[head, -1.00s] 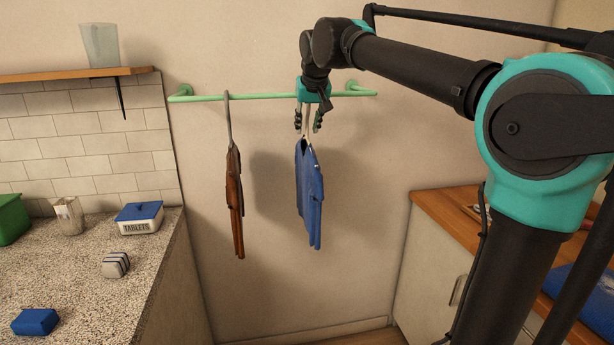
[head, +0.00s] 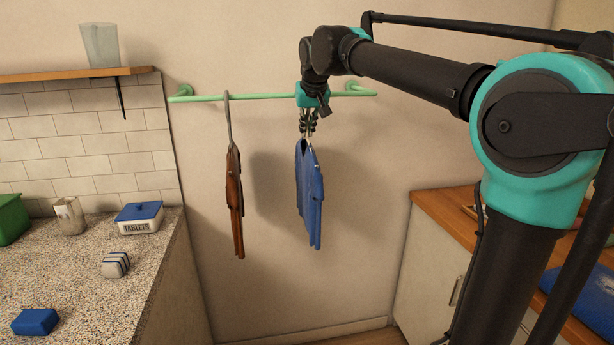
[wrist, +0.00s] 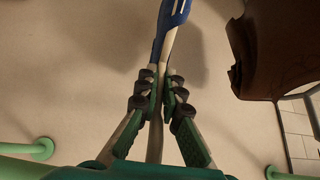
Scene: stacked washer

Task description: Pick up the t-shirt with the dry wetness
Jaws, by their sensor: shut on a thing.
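A blue t-shirt (head: 310,195) hangs on a light hanger below the green rail, at the middle of the head view. A brown garment (head: 235,200) hangs on its own hanger to the left of it. My gripper (head: 308,125) is above the blue t-shirt, with its fingers closed around the hanger. In the wrist view the fingers (wrist: 160,95) press on the pale hanger (wrist: 166,50) from both sides, and a strip of the blue t-shirt (wrist: 178,12) shows at the top. The brown garment (wrist: 285,45) is apart, at the right. I cannot tell either garment's wetness.
The green rail (head: 265,96) runs along the wall behind my gripper. A speckled counter (head: 80,265) at the left holds a tablets box (head: 139,218) and a blue block (head: 35,321). A wooden-topped cabinet (head: 440,210) stands at the right. The wall below the garments is clear.

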